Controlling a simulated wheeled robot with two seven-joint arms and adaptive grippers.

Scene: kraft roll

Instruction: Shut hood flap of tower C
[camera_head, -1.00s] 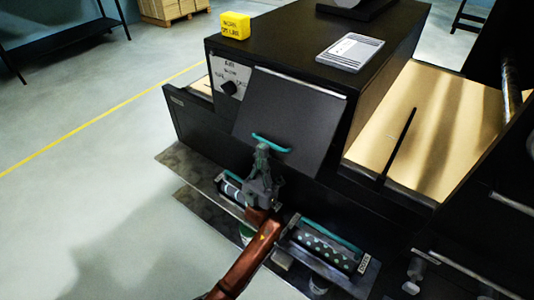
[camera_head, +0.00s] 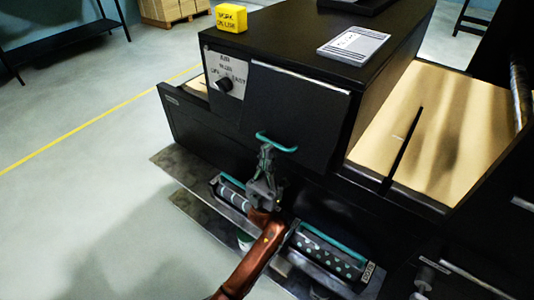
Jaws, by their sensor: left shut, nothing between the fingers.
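The black hood flap (camera_head: 297,115) is on the front of the black tower housing (camera_head: 290,40). It hangs down nearly flat against the front, with a teal handle (camera_head: 277,143) at its lower edge. My left gripper (camera_head: 267,153) is shut and empty, with its fingertips at the handle from below. I cannot tell whether they touch it. My right gripper is not in view. No letter marking the tower is readable.
A roller with stripes (camera_head: 232,195) and a dotted roller unit (camera_head: 328,252) sit on the ledge below. A label panel with a black knob (camera_head: 225,85) is left of the flap. A yellow block (camera_head: 231,18) and a grey card (camera_head: 353,47) lie on top. Kraft paper (camera_head: 450,120) spreads at right.

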